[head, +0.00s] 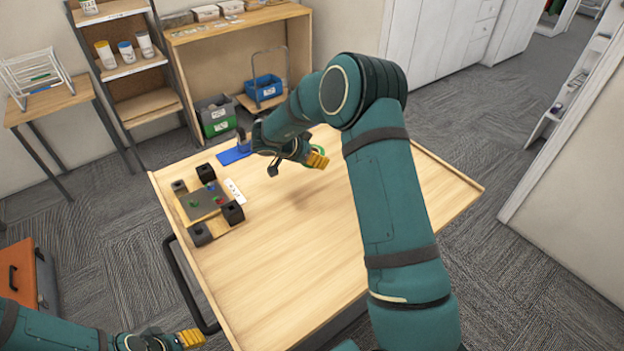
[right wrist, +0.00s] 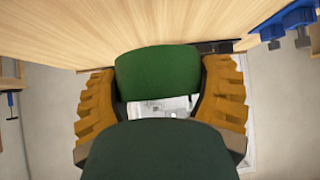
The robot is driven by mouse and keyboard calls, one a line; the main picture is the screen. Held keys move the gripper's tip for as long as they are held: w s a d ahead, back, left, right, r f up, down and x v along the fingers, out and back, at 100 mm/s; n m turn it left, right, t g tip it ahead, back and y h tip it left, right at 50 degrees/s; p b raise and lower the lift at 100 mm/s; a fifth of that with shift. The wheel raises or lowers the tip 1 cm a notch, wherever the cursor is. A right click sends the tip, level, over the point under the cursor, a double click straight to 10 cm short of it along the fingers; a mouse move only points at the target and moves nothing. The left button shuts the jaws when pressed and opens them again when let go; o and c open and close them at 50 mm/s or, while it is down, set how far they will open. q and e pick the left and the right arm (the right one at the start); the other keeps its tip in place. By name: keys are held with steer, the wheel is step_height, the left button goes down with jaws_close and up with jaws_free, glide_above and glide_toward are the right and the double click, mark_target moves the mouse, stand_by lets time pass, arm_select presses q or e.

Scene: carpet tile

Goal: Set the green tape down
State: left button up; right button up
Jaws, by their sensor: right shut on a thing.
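The green tape (head: 320,150) is a green ring, partly hidden behind the yellow fingers of my right gripper (head: 316,160) in the head view. That gripper is shut on it and holds it over the wooden table (head: 290,260), seemingly above the top. In the right wrist view the green tape (right wrist: 155,75) sits between the two yellow fingers; the dark wrist part covers the lower middle. My left gripper (head: 190,339) is low at the left, off the table; its finger gap does not show.
A grey mat (head: 200,203) with small coloured pieces and black blocks around it lies at the table's left. A blue item (head: 235,154) is at the far-left edge, with a white card (head: 234,192) nearby. The table's middle and right are clear.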

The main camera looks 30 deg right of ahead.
mark_target(318, 179)
step_height(318, 179, down, 9)
steer(key=shift+f+b, duration=0.1)
steer(key=shift+b, duration=0.3)
steer(key=o, duration=1.1)
steer(key=shift+o, duration=0.2)
steer(key=v, duration=1.2)
steer(key=shift+p, duration=0.35)
steer(key=shift+s, duration=0.15)
